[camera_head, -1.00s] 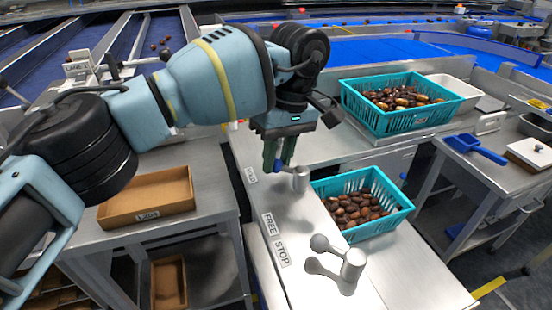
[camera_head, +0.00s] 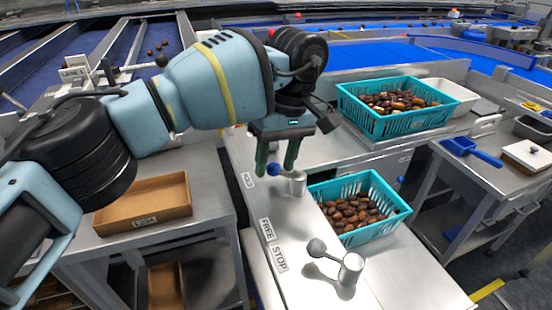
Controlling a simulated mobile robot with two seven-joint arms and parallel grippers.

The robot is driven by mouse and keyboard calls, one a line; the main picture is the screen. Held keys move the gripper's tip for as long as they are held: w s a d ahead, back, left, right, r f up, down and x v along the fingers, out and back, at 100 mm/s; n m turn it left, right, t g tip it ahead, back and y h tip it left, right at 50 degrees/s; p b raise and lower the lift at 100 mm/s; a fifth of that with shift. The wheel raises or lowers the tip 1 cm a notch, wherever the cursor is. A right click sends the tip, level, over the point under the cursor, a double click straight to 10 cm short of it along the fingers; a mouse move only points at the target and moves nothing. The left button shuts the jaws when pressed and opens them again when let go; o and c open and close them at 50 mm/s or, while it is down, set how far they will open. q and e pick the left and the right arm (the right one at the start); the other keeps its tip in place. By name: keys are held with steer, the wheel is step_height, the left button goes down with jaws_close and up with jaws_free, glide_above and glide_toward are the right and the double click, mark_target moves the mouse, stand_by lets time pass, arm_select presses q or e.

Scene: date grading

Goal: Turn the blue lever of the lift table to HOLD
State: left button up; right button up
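The blue lever is a blue knob (camera_head: 273,169) on a short arm from a silver post (camera_head: 299,184) on the lift table's metal top (camera_head: 300,215). Its knob points left, towards a small label (camera_head: 248,180) too small to read surely, at the far end of the row. The FREE label (camera_head: 267,229) and STOP label (camera_head: 279,259) lie nearer. My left gripper (camera_head: 275,172) is open, its green fingers apart on either side of the knob and slightly above or behind it; contact cannot be told. My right gripper is not in view.
A second lever with a grey knob (camera_head: 317,247) stands nearer, beside STOP. A teal crate of dates (camera_head: 385,228) sits right of the levers, another (camera_head: 385,130) behind. A cardboard tray (camera_head: 140,220) lies on the left table. A blue scoop (camera_head: 470,150) lies far right.

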arm_select(q)
step_height(320, 180, up, 8)
steer(key=d, duration=0.1)
steer(key=shift+w+f, duration=0.15)
steer(key=shift+w, duration=0.25)
steer(key=shift+d, duration=0.1)
stand_by(0.4)
